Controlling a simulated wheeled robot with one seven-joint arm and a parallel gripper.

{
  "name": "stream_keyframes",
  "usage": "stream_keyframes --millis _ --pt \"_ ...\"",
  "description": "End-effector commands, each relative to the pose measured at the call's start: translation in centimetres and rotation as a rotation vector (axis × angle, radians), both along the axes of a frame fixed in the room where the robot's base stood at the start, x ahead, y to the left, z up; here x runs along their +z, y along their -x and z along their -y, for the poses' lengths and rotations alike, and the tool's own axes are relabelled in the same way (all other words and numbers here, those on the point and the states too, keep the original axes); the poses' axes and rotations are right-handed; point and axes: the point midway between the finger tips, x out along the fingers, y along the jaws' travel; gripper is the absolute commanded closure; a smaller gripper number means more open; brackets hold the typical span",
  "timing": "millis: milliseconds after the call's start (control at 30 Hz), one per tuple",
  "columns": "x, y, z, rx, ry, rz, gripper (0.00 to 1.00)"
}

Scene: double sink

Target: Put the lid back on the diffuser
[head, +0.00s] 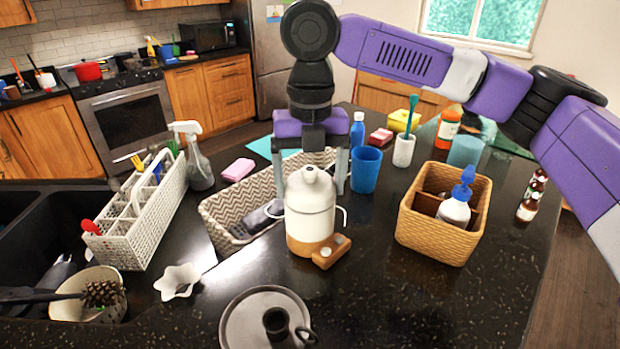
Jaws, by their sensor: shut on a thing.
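The diffuser (309,222) stands upright on the dark counter, with a white body, a wooden base and a small wooden block with buttons at its front right. The white domed lid (310,188), with a short round spout on top, is at the top of the diffuser and looks roughly upright. My gripper (310,184) points straight down with one finger on each side of the lid and is shut on it. I cannot tell whether the lid rests on the body or hangs just above it.
A patterned basket (222,214) sits close behind left, and a blue cup (366,169) behind right. A woven caddy (420,236) with a pump bottle stands to the right. A grey candle holder (240,325) lies in front. Counter at front right is clear.

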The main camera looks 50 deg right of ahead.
Motion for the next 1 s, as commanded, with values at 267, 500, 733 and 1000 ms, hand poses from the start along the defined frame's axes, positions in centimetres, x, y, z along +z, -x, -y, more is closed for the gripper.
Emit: stream_keyframes --millis 267,500,733,1000 --pt "0.00 0.00 0.00 0.000 0.001 0.001 0.57" --pt "0.00 0.00 0.00 0.000 0.001 0.001 0.00" --pt "-0.01 0.00 0.00 0.000 0.001 0.001 0.00" --pt "0.71 0.00 0.00 0.000 0.000 0.000 0.00"
